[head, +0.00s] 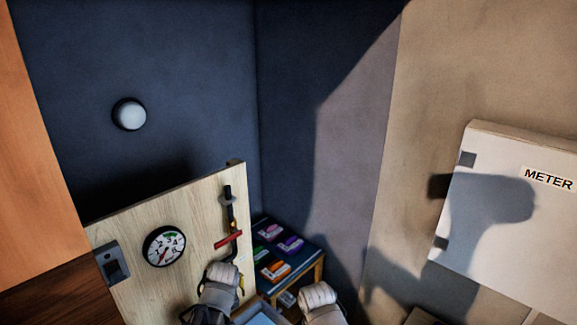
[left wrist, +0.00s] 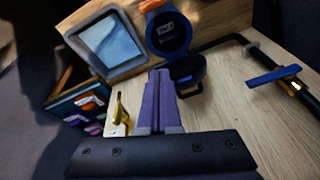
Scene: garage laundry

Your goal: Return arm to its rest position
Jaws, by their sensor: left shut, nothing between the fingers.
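My left gripper (left wrist: 158,100) shows in the left wrist view with its two purple-grey fingers together and nothing between them. It is in front of a pale wooden surface (left wrist: 225,75). In the head view my left arm comes up at the bottom, in front of a wooden board; its gripper's fingers cannot be made out there. My right arm also shows at the bottom, right of the left one, as a white rounded link. Its gripper is not visible.
The board (head: 200,215) carries a gauge (head: 164,246), a grey switch plate (head: 112,263) and a red handle (head: 228,239) on a dark pipe. A blue-topped stand (head: 287,268) holds several small boxes. A meter cabinet (head: 510,220) is at right. The upper middle is clear.

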